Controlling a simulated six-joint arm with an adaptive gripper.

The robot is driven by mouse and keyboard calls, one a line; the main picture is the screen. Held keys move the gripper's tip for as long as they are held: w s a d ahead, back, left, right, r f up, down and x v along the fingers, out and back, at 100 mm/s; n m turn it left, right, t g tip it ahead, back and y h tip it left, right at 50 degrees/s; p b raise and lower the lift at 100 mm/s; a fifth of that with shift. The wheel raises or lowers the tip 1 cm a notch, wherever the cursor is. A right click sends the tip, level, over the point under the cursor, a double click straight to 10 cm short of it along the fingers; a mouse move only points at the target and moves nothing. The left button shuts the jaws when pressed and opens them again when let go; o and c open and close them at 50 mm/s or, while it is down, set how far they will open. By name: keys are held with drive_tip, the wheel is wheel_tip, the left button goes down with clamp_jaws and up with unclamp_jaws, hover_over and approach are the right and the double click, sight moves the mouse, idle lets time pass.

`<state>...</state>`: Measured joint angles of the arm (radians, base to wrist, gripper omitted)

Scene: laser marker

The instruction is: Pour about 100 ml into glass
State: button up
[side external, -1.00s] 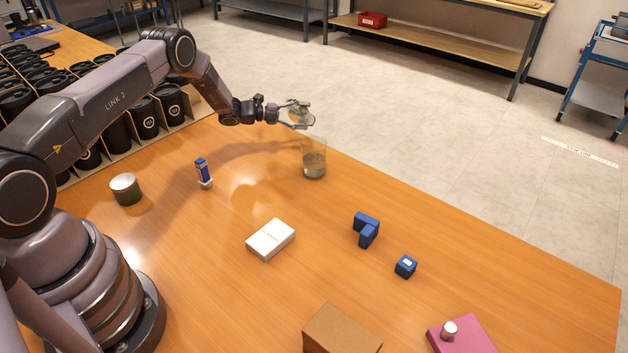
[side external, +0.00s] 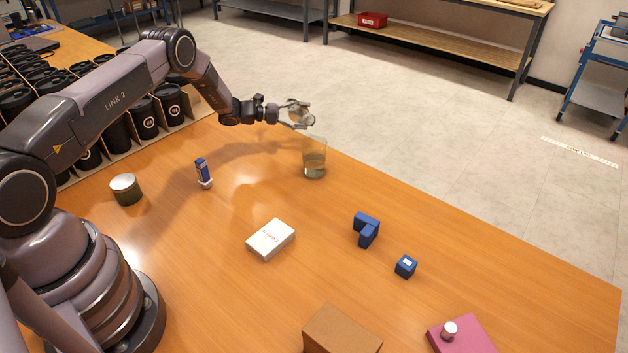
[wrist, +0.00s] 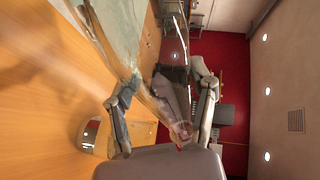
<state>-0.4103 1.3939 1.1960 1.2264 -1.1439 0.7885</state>
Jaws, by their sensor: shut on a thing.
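A clear glass (side external: 314,158) stands upright on the wooden table with some liquid in its lower part. My gripper (side external: 303,116) is above it and slightly to its left, shut on a small clear vessel (side external: 298,108). The vessel appears tilted over the glass. In the wrist view my gripper (wrist: 165,110) has its two fingers spread on either side of see-through material. How much liquid is left in the held vessel is too small to tell.
Black canisters (side external: 145,118) stand at the left.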

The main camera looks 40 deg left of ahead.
sight(304, 110)
idle(0.5)
drive_tip(key=shift+d+f+n, duration=0.15)
drive_tip(key=shift+f+n, duration=0.25)
drive_tip(key=shift+n, duration=0.3)
drive_tip(key=r+n, duration=0.1)
drive_tip(key=s+d+r+n+h, duration=0.1)
drive_tip(key=n, duration=0.1)
drive_tip(key=r+n+p, duration=0.1)
drive_tip(key=r+n, duration=0.1)
drive_tip(key=shift+s+d+h, duration=0.15)
drive_tip(key=shift+d+h, duration=0.25)
drive_tip(key=n, duration=0.2)
drive_tip(key=r+n, duration=0.1)
drive_tip(key=shift+w+a+h, duration=0.2)
drive_tip(key=shift+a+h, duration=0.1)
drive_tip(key=n, duration=0.4)
drive_tip(key=shift+a+h+p, duration=0.1)
drive_tip(key=shift+h+p, duration=0.3)
idle(1.0)
